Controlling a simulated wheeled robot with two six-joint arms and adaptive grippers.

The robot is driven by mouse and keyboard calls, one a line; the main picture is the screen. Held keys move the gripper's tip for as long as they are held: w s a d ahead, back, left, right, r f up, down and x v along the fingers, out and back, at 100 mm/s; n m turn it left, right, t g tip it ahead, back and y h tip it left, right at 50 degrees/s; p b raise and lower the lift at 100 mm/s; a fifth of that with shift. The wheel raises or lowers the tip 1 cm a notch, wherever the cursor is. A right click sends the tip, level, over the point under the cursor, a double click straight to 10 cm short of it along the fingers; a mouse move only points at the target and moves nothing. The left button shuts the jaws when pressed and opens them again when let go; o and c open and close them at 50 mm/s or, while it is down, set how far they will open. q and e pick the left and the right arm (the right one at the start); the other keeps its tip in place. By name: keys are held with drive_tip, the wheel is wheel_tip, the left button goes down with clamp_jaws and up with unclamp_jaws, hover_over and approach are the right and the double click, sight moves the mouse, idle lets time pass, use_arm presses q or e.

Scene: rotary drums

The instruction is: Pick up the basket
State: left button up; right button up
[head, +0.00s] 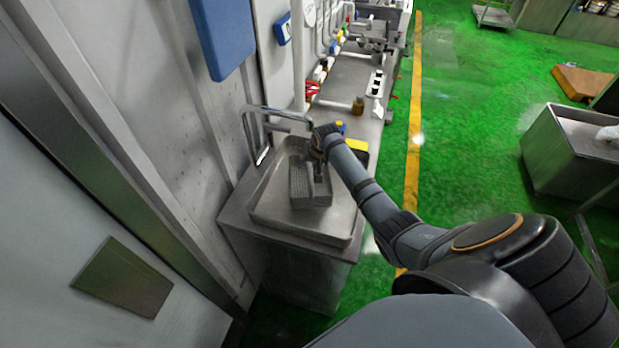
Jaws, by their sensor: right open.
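A grey mesh basket (300,186) sits in a shallow metal sink (285,226) on the counter against the wall. My right arm reaches in from the lower right. My right gripper (318,172) is over the right part of the basket, with its fingers pointing down. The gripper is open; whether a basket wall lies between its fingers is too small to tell. It hides part of the basket's far right side. My left gripper is not in view.
A metal faucet (256,132) arches over the sink's back left. A yellow item (356,145) and a brown bottle (358,105) stand beyond the sink. A wall is close on the left. A metal tub (545,150) stands on the right; green floor between is clear.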

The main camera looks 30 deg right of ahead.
drive_tip(key=shift+f, duration=0.25)
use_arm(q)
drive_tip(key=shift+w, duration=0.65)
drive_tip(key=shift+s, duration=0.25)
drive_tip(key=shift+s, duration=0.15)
use_arm(e)
clamp_jaws()
